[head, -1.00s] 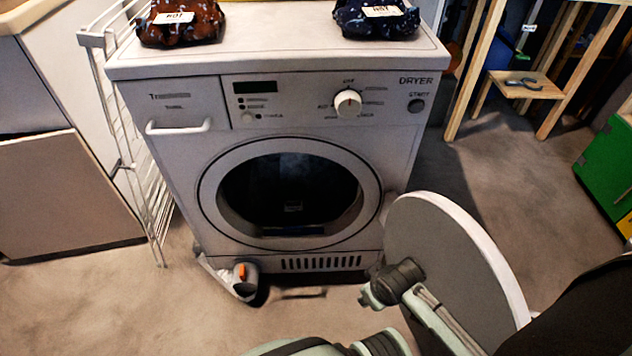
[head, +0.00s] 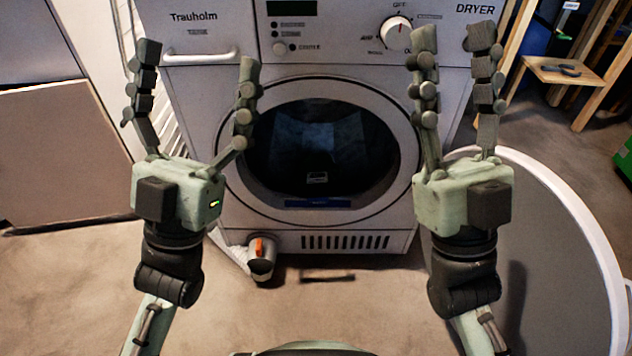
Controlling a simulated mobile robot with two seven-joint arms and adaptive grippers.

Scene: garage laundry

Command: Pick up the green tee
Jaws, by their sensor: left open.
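I cannot make out a green tee in the head view. The white dryer (head: 350,222) stands straight ahead, and its round opening shows a dark interior (head: 275,155) with a dim bluish-grey area and a small pale label. My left gripper (head: 198,60) is open, fingers pointing up, in front of the dryer's left side. My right gripper (head: 453,38) is open with nothing between its fingers, in front of the dryer's right side. Both appear nearer to me than the dryer front.
A grey and orange item (head: 260,262) is on the floor at the dryer's lower left. A white rack, a pale cabinet (head: 50,155) and a wooden shelf (head: 562,72) flank it.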

